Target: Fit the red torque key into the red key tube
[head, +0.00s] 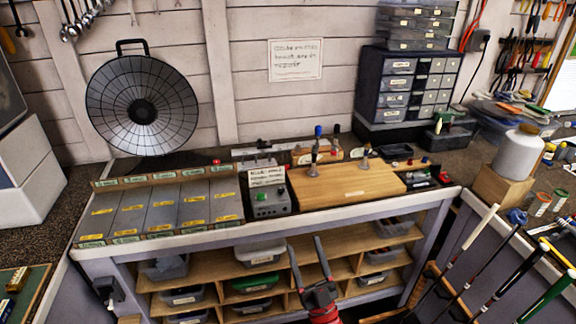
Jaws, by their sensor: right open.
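My right gripper (306,250) is open and empty, fingers up, in front of the bench's shelves and below the wooden board. My left gripper is not in view.
The wooden board (345,187) is mostly clear. A grey control box (268,200) and labelled grey bins (165,210) lie left of it. A drawer cabinet (400,88) stands behind. Golf clubs (470,245) lean at the right. The bench's front edge (350,212) lies above my right gripper.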

